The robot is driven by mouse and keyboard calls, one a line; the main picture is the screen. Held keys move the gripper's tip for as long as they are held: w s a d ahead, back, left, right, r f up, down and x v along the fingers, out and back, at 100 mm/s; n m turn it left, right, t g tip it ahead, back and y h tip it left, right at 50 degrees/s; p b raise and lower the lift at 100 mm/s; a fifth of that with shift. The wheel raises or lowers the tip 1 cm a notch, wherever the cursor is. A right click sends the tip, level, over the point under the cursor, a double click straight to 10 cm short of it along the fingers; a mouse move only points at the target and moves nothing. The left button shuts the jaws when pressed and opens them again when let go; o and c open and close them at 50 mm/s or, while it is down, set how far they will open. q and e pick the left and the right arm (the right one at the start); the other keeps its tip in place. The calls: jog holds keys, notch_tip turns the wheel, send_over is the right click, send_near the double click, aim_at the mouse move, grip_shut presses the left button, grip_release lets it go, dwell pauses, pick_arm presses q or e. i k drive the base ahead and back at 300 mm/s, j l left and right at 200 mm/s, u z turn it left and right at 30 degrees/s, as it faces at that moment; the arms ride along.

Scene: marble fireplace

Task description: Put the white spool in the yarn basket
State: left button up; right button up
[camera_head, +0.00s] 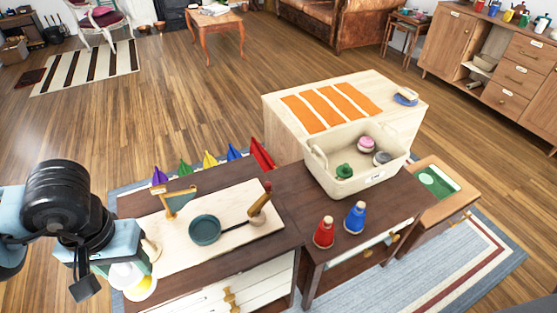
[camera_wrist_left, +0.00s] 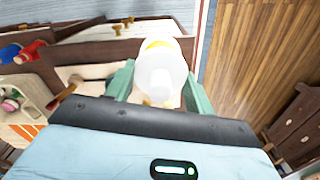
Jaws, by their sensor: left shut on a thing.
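My left gripper (camera_head: 125,266) is at the lower left of the head view, by the left edge of the dark brown table. In the left wrist view its green fingers are on both sides of the white spool (camera_wrist_left: 160,72), shut on it. The white spool (camera_head: 124,276) shows partly below the fingers in the head view. A yellow part shows beside it; I cannot tell whether it belongs to the spool. The cream yarn basket (camera_head: 343,186) stands to the right on the table, with pink, grey and green yarn pieces inside. My right gripper is not in view.
A red spool (camera_head: 324,232) and a blue spool (camera_head: 355,217) stand in front of the basket. Between gripper and basket lie a pale board (camera_head: 185,236), a teal pan (camera_head: 205,230) and a wooden-handled tool (camera_head: 260,202).

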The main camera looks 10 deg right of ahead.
aim_at(331, 166)
jog(key=l, duration=1.4)
jog(key=i+l, duration=0.1)
jog(key=l, duration=0.3)
jog(key=i+l+u, duration=0.1)
jog(key=l, duration=0.25)
jog(key=i+l, duration=0.2)
jog(key=i, duration=0.3)
jog(key=i+l, duration=0.2)
jog(key=i, duration=0.3)
jog(key=u, duration=0.05)
